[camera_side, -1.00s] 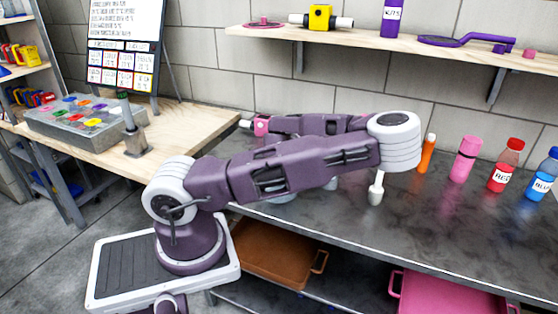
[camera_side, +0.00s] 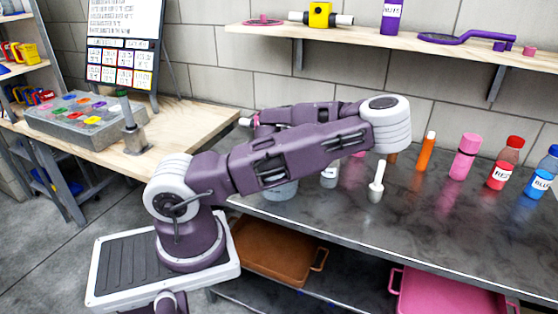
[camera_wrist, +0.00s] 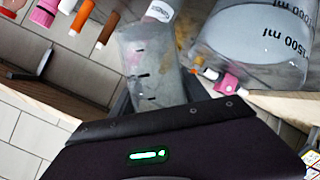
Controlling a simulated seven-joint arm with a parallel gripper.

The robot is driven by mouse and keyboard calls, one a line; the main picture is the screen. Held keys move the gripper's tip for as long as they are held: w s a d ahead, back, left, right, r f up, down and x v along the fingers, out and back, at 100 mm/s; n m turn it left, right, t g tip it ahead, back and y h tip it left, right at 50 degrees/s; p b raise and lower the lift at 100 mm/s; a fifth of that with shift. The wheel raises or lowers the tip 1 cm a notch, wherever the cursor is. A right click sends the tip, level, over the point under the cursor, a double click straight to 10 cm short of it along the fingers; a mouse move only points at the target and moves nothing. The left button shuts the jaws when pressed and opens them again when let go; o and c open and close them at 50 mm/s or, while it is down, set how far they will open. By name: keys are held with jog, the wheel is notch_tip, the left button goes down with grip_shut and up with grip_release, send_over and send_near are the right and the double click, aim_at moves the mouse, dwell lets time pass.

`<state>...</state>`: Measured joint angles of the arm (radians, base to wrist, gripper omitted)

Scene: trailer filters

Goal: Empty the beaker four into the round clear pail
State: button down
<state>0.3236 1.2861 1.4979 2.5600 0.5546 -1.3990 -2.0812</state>
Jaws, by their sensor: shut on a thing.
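In the wrist view, a hazy, see-through beaker (camera_wrist: 150,68) with black marks sits between the fingers of my gripper (camera_wrist: 158,95), which is shut on it. No number shows on it, and I cannot tell its contents. The round clear pail (camera_wrist: 250,38), marked 1500 ml, is close beside it at the upper right, apart from it in the picture. In the side view, only the low part of the pail (camera_side: 282,191) shows beneath my arm. My arm hides the beaker and gripper there. The wrist picture is rolled over, so the beaker's true tilt is unclear.
A wooden shelf (camera_side: 420,58) runs above. The bench front is clear.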

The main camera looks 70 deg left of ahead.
jog(key=shift+f+n+t+h+p, duration=0.2)
jog(key=shift+n+t+h+p, duration=0.1)
jog(key=shift+n+h+p, duration=0.1)
dwell(0.4)
jog(key=shift+r+n+t+h+p, duration=0.3)
jog(key=shift+r+n+p, duration=0.05)
jog(key=shift+n+p, duration=0.2)
dwell(0.5)
jog(key=shift+d+f+n+h+p, duration=0.1)
jog(key=shift+f+n+h+p, duration=0.3)
jog(key=shift+p, duration=0.3)
jog(key=shift+w+p, duration=0.1)
jog(key=shift+p, duration=0.25)
dwell(0.4)
jog(key=shift+f+p, duration=0.25)
jog(key=shift+p, duration=0.05)
jog(key=shift+r+n+t, duration=0.1)
jog(key=shift+n+t, duration=0.15)
jog(key=shift+t, duration=0.15)
jog(key=shift+d+n+h, duration=0.1)
jog(key=shift+n+h, duration=0.2)
jog(key=shift+h, duration=0.1)
dwell(0.7)
jog(key=shift+s+a+r+n+t+h, duration=0.3)
jog(key=shift+s+a+n+t+h, duration=0.15)
jog(key=shift+a, duration=0.25)
dwell(1.2)
